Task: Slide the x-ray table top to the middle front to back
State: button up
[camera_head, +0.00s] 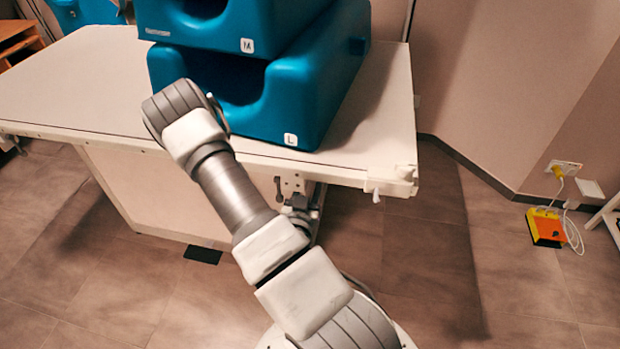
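The x-ray table top (80,75) is a long, pale slab with a rail along its near edge. It runs from the left side of the camera_head view to a corner right of centre. Its white base (150,190) stands below, set back under the top. A small dark lever (278,189) hangs under the near edge, and a pale knob (376,195) sits near the right corner. My arm reaches up over the near edge and bends there. A small grey and dark part under the edge may be my gripper (298,203); its fingers cannot be made out.
Two stacked blue cushions marked M (290,25) and L (330,100) rest on the table top. A yellow and orange box (546,228) with a cable lies on the floor at right, by a wall socket (563,168). The floor between table and box is clear.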

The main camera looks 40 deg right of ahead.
grip_shut()
dwell(1.4)
